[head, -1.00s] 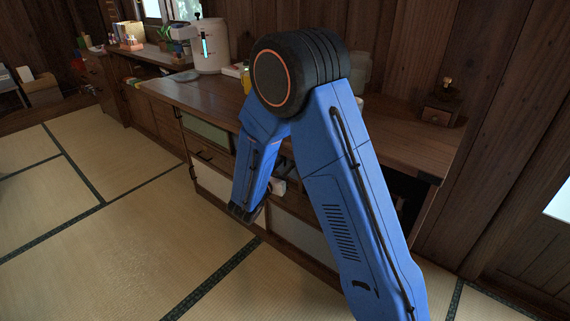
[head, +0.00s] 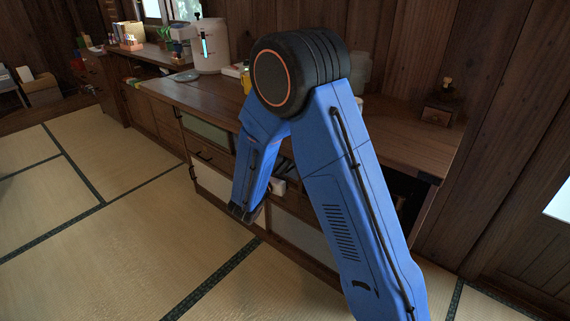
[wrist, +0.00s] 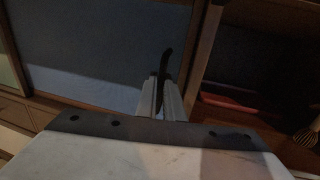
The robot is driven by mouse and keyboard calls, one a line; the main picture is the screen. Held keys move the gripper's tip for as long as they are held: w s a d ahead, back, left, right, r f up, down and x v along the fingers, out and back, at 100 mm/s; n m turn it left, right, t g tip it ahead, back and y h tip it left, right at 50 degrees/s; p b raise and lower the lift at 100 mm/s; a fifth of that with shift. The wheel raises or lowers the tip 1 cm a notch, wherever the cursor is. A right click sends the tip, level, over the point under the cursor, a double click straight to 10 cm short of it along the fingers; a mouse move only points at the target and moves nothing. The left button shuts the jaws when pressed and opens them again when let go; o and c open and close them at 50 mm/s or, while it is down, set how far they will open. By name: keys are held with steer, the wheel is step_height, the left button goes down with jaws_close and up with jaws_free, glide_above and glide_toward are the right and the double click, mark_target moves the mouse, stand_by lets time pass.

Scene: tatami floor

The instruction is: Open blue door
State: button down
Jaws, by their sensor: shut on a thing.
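The blue door (wrist: 85,45) is a dull blue-grey panel in a wooden frame, filling the upper left of the wrist view. Its dark, curved handle (wrist: 166,62) stands upright near the door's right side. My gripper (wrist: 160,88) is shut on the handle, with the two grey fingers on either side of its lower part. In the head view my blue arm covers the blue door, and the gripper is mostly hidden behind the arm. I cannot tell whether the door is shut or slightly ajar.
To the door's right, an open dark compartment holds a red flat thing (wrist: 235,102) and a striped object (wrist: 307,135). A green door (head: 206,133) is to the left on the same wooden cabinet (head: 405,140). The tatami floor (head: 130,250) in front is clear.

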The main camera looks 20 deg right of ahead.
stand_by(0.9)
steer(key=w+a, duration=0.8)
steer(key=w, duration=0.3)
steer(key=w+a, duration=0.9)
steer(key=w, duration=0.3)
steer(key=shift+w, duration=0.1)
steer(key=c, duration=1.9)
jaws_free()
steer(key=v, duration=1.7)
steer(key=shift+s, duration=0.2)
steer(key=shift+a, duration=0.2)
